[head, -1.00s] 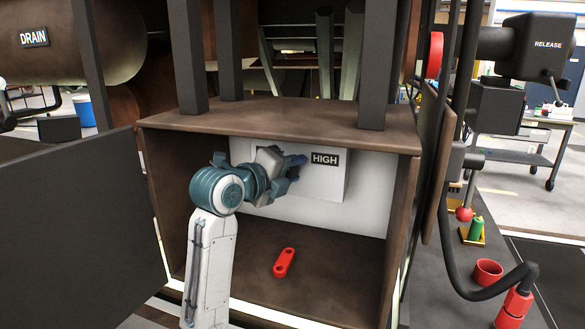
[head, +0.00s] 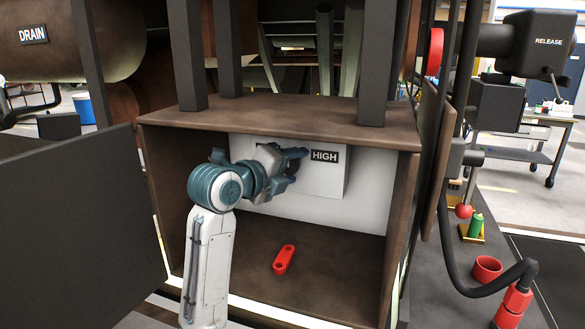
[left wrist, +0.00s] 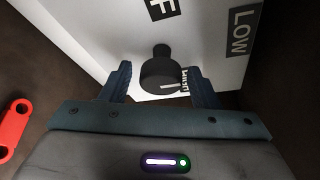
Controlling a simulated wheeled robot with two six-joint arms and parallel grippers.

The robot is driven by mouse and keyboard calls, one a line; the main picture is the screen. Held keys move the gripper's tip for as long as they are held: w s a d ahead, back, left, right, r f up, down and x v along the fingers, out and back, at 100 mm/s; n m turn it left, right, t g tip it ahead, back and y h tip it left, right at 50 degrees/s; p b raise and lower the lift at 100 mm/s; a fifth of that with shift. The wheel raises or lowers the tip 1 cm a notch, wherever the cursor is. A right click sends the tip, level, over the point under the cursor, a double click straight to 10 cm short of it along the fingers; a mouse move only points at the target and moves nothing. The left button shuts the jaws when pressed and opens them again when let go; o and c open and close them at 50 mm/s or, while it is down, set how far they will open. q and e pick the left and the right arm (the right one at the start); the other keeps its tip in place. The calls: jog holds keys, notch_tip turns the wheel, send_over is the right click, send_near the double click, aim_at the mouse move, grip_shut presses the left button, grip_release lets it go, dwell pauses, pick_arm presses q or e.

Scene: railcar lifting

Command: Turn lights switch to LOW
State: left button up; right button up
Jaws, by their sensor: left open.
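The lights switch is a black knob (left wrist: 159,75) with a short white mark, on a white box (head: 325,181) inside the open brown cabinet. In the left wrist view, the LOW label (left wrist: 241,32) is at upper right, a label ending in F (left wrist: 160,8) is at the top, and another label is partly covered behind the knob. The HIGH label (head: 325,156) shows in the head view. My left gripper (head: 292,163) is open, with a finger on each side of the knob; contact is unclear. In the head view the gripper hides the knob. My right gripper is not in view.
A red link-shaped part (head: 284,259) lies on the cabinet floor below my arm. The cabinet's dark door (head: 80,225) stands open at the left. The cabinet roof (head: 280,120) is above the gripper, and the side wall (head: 402,230) stands to the right.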

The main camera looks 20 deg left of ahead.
pick_arm(q)
jog(key=b+v, duration=0.2)
jog(key=v, duration=0.8)
jog(key=shift+s+b, duration=0.25)
jog(key=shift+b, duration=0.05)
jog(key=shift+f, duration=0.1)
